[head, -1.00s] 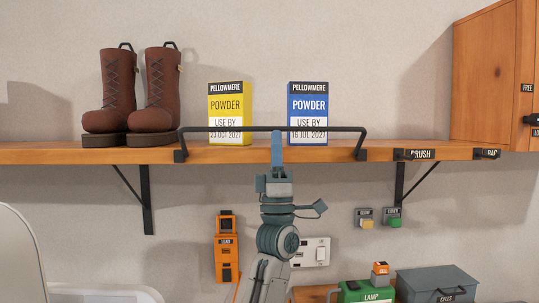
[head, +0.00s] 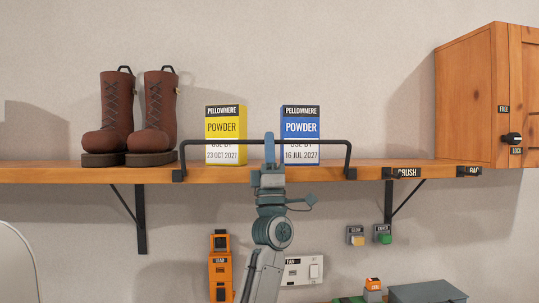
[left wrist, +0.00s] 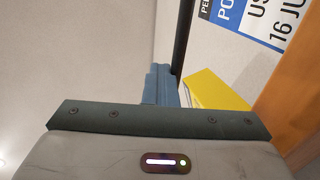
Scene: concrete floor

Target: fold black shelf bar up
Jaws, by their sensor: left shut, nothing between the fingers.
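The black shelf bar (head: 220,142) stands up from two dark end brackets at the front edge of the wooden shelf (head: 385,163). It crosses in front of the lower part of the yellow powder box (head: 226,125) and the blue powder box (head: 300,125). My left gripper (head: 269,140) is shut and empty at the middle of the bar, its fingertips reaching slightly above it. In the left wrist view the bar (left wrist: 183,35) runs right beside the shut fingers (left wrist: 160,88); I cannot tell whether they touch. My right gripper is not in view.
Brown boots (head: 130,120) stand on the shelf at the left. A wooden cabinet (head: 465,95) is at the right. Below are an orange device (head: 220,268), a white wall socket (head: 305,270) and two wall buttons (head: 370,237). A dark box (head: 427,292) is at the bottom right.

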